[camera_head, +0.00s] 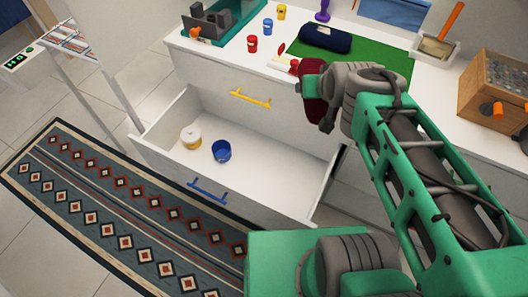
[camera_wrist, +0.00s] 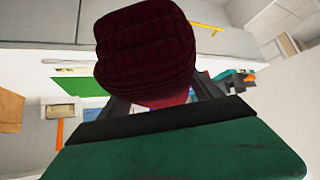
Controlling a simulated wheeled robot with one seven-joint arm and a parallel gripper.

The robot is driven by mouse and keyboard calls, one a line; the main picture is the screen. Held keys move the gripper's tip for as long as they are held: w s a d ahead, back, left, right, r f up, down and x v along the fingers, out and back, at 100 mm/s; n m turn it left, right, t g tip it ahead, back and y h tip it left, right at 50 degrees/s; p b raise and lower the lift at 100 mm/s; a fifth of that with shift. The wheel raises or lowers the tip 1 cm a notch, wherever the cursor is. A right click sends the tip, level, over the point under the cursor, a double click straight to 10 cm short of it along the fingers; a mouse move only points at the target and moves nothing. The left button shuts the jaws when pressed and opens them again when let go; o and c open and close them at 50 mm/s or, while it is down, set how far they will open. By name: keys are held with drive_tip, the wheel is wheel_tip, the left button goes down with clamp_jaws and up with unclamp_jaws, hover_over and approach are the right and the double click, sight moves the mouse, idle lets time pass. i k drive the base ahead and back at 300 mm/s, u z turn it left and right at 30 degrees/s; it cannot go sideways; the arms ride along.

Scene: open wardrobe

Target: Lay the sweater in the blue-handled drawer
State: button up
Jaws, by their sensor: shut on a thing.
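The sweater (camera_head: 313,92) is a dark red folded bundle. My gripper (camera_head: 322,97) is shut on it and holds it above the right side of the cabinet, near the counter's front edge. In the wrist view the sweater (camera_wrist: 146,50) fills the upper middle and hides much of the gripper (camera_wrist: 160,105). The blue-handled drawer (camera_head: 282,148) is pulled open below and to the left of my gripper. Its blue handle (camera_head: 207,191) is on the front panel.
Inside the drawer, a yellow-and-white container (camera_head: 191,136) and a blue cup (camera_head: 221,151) stand toward the left; its right part is bare. A shut drawer with a yellow handle (camera_head: 250,98) is above. The counter holds a navy bundle (camera_head: 325,38), small cups and a wooden box (camera_head: 492,90).

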sight(280, 189)
drive_tip(key=z, duration=0.5)
drive_tip(key=k, duration=1.1)
drive_tip(key=u, duration=0.55)
drive_tip(key=i, duration=0.85)
drive_tip(key=u, duration=1.45)
drive_tip(key=i, duration=0.85)
drive_tip(key=u, duration=0.1)
